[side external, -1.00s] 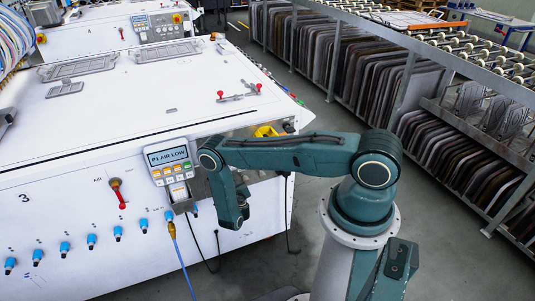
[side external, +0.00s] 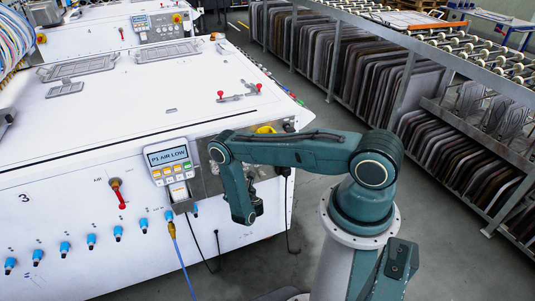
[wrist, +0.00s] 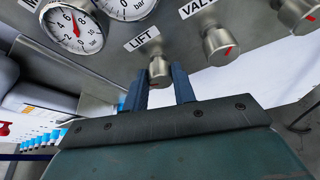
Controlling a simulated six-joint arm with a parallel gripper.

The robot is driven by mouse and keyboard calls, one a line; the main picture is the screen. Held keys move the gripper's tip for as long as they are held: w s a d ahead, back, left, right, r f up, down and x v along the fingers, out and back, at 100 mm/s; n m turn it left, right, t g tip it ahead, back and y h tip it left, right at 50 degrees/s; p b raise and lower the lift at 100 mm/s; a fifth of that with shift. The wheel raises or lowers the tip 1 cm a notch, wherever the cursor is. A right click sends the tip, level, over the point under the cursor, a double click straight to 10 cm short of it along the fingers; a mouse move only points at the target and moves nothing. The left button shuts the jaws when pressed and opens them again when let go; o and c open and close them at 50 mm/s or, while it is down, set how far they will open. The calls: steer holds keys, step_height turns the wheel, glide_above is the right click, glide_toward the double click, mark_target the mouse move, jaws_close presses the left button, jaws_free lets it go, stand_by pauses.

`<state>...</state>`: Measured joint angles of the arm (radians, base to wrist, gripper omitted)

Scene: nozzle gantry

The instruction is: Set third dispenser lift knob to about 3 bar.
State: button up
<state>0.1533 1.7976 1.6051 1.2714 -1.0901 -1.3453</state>
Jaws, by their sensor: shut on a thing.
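In the wrist view the lift knob (wrist: 158,72), a metal cylinder with a red mark, sits under a white label (wrist: 142,39) reading LIFT. The two blue fingers of my gripper (wrist: 163,86) are shut on it, one on each side. A round white gauge (wrist: 74,26) marked in bar, with a red needle, is at the upper left; I cannot read its value surely. A second gauge (wrist: 128,6) is cut off by the top edge. In the side view my arm reaches to the machine's right end; the knob is hidden there.
Two more knobs, one valve knob (wrist: 221,45) and one at the right edge (wrist: 299,14), stand close to my gripper. A control box (side external: 171,162) reads P3 AIR LOW. A red-handled lever (side external: 118,192) and several blue fittings line the white machine (side external: 90,190).

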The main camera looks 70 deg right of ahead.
steer(key=shift+s+f+m+t+y, duration=0.1)
steer(key=shift+m+t+y, duration=0.6)
steer(key=shift+m, duration=0.7)
steer(key=shift+d, duration=0.1)
steer(key=o, duration=1)
steer(key=shift+n+h, duration=0.3)
steer(key=shift+n, duration=0.2)
